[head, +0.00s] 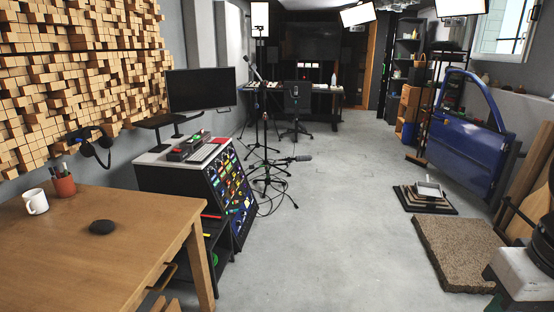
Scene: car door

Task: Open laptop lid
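I cannot make out a laptop for certain in the head view. A small pale, tilted, flat object (429,189) rests on a low stepped dark stand (424,203) on the floor at the right. It is too small to tell whether it is a laptop or whether any lid is open. My gripper is not in view.
A wooden table (80,250) at the left holds a white mug (35,201), a pen cup (63,186) and a black disc (102,227). A console (228,195) stands beyond. A blue car door (467,140) and brown mat (463,250) are right.

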